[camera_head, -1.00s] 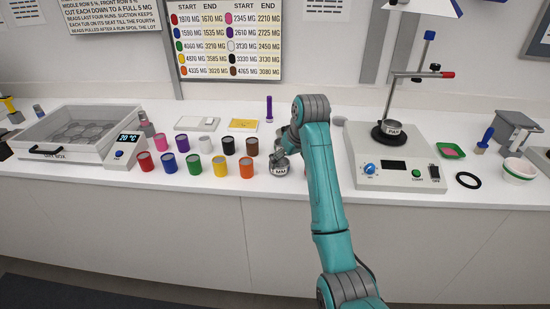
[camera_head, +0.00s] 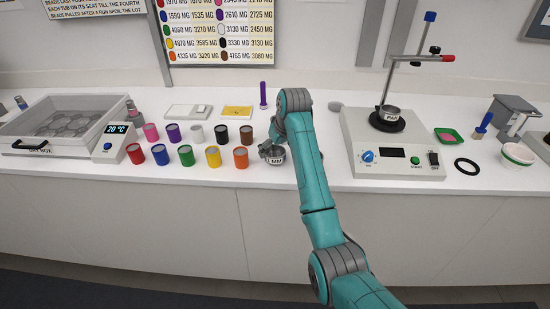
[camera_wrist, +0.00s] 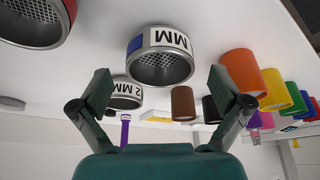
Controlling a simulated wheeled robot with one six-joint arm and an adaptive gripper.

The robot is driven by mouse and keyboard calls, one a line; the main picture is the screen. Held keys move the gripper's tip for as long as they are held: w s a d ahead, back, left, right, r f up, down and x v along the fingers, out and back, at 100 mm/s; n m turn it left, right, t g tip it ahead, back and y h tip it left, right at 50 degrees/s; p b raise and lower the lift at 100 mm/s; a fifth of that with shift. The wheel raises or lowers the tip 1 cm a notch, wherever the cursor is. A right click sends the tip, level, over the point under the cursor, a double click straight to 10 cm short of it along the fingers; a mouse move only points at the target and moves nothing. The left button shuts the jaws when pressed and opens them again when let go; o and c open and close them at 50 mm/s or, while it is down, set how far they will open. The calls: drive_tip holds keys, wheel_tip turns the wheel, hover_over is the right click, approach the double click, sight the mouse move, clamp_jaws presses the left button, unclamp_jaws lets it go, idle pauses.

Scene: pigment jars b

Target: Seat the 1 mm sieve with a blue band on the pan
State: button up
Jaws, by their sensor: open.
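The sieve with a blue band and an "MM" label (camera_wrist: 160,58) shows in the wrist view, between and beyond my fingertips, upright on the counter. In the head view the sieve (camera_head: 276,157) is partly hidden by my gripper (camera_head: 268,149), which is right at it. In the wrist view my gripper (camera_wrist: 163,84) is open, with its two fingers spread wide and nothing clearly held. The pan (camera_head: 388,111), labelled PAN, sits on a black round holder (camera_head: 378,124) on the white shaker (camera_head: 370,172) at the right.
A "2 MM" sieve (camera_wrist: 123,95) and a red-banded sieve (camera_wrist: 38,25) stand nearby. Coloured jars, with orange (camera_head: 240,158) closest, stand left of the gripper. A post (camera_head: 403,70) rises behind the pan. A black ring (camera_head: 467,166) lies right of the shaker.

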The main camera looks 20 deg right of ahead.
sight(275, 156)
drive_tip(key=shift+x, duration=1.3)
drive_tip(key=c, duration=1.2)
